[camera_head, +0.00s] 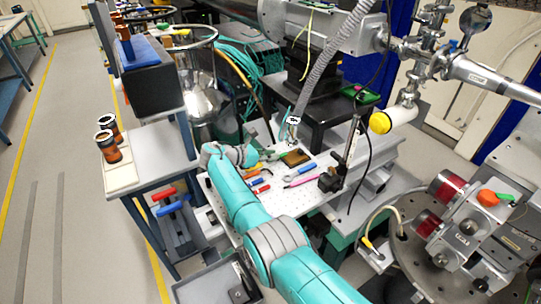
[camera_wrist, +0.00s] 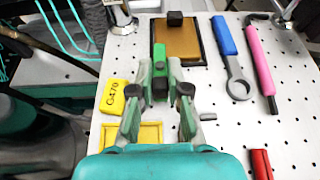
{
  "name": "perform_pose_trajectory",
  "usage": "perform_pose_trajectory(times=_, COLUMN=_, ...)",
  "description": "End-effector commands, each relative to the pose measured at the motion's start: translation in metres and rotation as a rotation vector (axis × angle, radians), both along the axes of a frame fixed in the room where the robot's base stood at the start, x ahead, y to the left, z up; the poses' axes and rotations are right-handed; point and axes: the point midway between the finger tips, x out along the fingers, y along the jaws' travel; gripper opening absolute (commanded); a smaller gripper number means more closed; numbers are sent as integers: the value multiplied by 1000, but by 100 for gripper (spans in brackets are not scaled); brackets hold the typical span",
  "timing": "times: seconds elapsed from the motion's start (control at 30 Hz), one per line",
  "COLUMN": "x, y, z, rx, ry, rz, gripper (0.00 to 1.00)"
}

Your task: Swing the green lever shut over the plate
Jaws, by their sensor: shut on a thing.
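The green lever (camera_wrist: 158,54) stands between the fingertips of my gripper (camera_wrist: 160,76) in the wrist view, and the fingers are shut on it. The fingers hide part of its sides and its lower end. The brownish-gold plate (camera_wrist: 178,42) lies in a dark frame just beyond and slightly right of the lever's tip. A black block (camera_wrist: 174,18) sits at the plate's far edge. In the head view the plate (camera_head: 295,158) lies on the white perforated board, with my gripper (camera_head: 264,155) to its left.
A yellow G-170 tag (camera_wrist: 114,97) and a yellow frame (camera_wrist: 146,133) lie close to my gripper. Right of the plate are a blue-handled wrench (camera_wrist: 229,55) and a pink hex key (camera_wrist: 261,62). A red-handled tool (camera_wrist: 262,164) lies nearer. Bare board (camera_wrist: 229,135) shows between them.

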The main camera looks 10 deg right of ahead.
Motion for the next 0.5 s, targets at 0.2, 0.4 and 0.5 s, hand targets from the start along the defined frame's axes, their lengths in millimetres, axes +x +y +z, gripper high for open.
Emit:
perform_pose_trajectory(times=0.2, x=0, y=1, z=-1, rx=1, ry=0, rz=2, gripper=0)
perform_pose_trajectory(times=0.4, x=0, y=0, z=0, rx=1, ry=0, rz=2, gripper=42)
perform_pose_trajectory(times=0.5, x=0, y=0, z=0, rx=1, ry=0, rz=2, gripper=42)
